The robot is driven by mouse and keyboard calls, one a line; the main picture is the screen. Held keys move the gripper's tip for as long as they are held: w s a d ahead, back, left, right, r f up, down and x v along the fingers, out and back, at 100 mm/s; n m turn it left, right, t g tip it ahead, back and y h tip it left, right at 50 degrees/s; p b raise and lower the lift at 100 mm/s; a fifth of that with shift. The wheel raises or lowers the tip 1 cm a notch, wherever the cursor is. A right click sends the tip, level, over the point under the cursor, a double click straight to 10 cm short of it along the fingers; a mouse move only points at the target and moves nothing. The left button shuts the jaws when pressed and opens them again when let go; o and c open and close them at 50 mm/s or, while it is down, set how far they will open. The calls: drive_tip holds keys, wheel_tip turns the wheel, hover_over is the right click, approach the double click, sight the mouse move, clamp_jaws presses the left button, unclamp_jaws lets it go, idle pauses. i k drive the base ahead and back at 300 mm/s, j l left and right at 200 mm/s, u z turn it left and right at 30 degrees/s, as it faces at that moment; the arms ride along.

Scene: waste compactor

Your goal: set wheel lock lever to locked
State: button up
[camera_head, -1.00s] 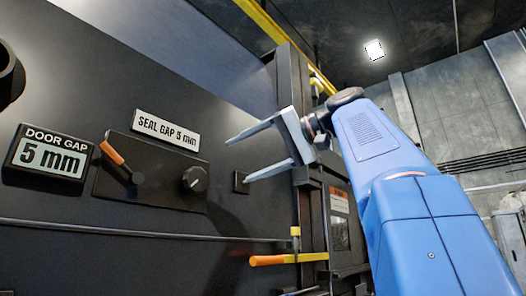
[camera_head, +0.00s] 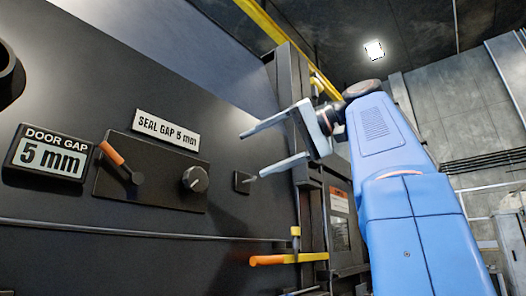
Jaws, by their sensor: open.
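A short lever with an orange grip (camera_head: 113,154) is on a dark panel (camera_head: 150,190) on the machine's front, tilted up to the left from its pivot. A longer bar with an orange end and yellow shaft (camera_head: 280,259) lies almost level at the lower middle, beside a small yellow upright piece (camera_head: 295,238). No readable label shows which of the two is the wheel lock lever. My gripper (camera_head: 252,155) is open and empty, its two fingers pointing left. In the picture it is above the yellow bar and right of the short lever, and appears apart from both.
A black knob (camera_head: 195,179) is right of the short lever. A "SEAL GAP 5 mm" plate (camera_head: 167,129) and a "DOOR GAP 5 mm" display (camera_head: 48,154) are on the machine's front. A thin rail (camera_head: 130,229) runs below the panel. A yellow beam (camera_head: 262,22) slants above.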

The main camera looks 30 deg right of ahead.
sight(136, 179)
drive_tip(key=i+l, duration=0.1)
drive_tip(key=l, duration=0.7)
drive_tip(key=i+l, duration=0.15)
drive_tip(key=l, duration=0.25)
